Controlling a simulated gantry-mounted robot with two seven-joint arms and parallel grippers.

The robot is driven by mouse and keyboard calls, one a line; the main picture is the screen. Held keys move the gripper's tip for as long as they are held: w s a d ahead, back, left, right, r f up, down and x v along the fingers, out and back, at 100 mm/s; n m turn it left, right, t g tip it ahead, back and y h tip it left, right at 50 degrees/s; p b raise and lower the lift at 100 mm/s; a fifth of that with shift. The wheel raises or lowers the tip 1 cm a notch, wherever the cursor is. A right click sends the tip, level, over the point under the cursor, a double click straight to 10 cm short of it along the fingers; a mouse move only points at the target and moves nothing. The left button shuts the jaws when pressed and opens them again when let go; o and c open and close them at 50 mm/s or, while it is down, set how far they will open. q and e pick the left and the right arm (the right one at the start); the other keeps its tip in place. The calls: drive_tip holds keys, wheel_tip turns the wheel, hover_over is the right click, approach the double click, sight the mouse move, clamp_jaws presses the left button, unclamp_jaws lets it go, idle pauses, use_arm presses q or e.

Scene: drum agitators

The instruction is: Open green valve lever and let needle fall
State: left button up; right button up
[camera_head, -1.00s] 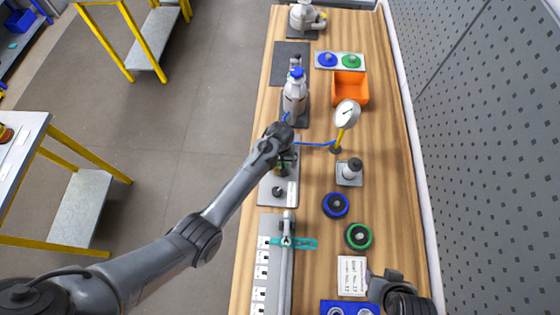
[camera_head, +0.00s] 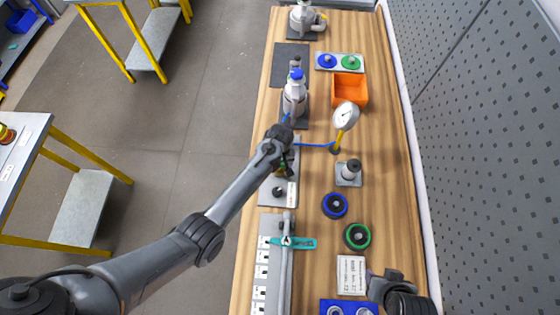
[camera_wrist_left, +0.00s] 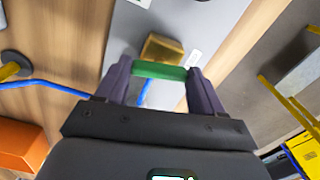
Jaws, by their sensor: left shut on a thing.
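The green valve lever (camera_wrist_left: 160,71) lies between the two fingers of my left gripper (camera_wrist_left: 160,84), which is shut on it, in the left wrist view. The brass valve body (camera_wrist_left: 161,48) is just beyond the lever. In the head view my left gripper (camera_head: 285,160) is over the grey valve plate (camera_head: 270,195), and my arm hides most of the valve. The white round gauge (camera_head: 346,115) stands on a yellow stem, with a dark needle too small to read exactly. My right gripper (camera_head: 388,284) is at the lower right, its fingers unclear.
A blue hose (camera_head: 314,145) runs towards the gauge. A bottle with a blue cap (camera_head: 295,90) stands behind my left gripper. An orange bin (camera_head: 350,90), a blue ring (camera_head: 335,205) and a green-rimmed ring (camera_head: 357,236) are on the wooden bench. A teal clamp handle (camera_head: 298,243) is in front.

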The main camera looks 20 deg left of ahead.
use_arm(q)
drive_tip(key=n+p, duration=0.1)
drive_tip(key=n, duration=0.1)
drive_tip(key=shift+r+n, duration=0.15)
drive_tip(key=shift+n, duration=0.25)
drive_tip(key=n+p, duration=0.1)
drive_tip(key=n, duration=0.2)
drive_tip(key=shift+n, duration=0.3)
drive_tip(key=n, duration=0.3)
drive_tip(key=shift+n, duration=2.2)
drive_tip(key=o, duration=1)
drive_tip(key=shift+o, duration=0.2)
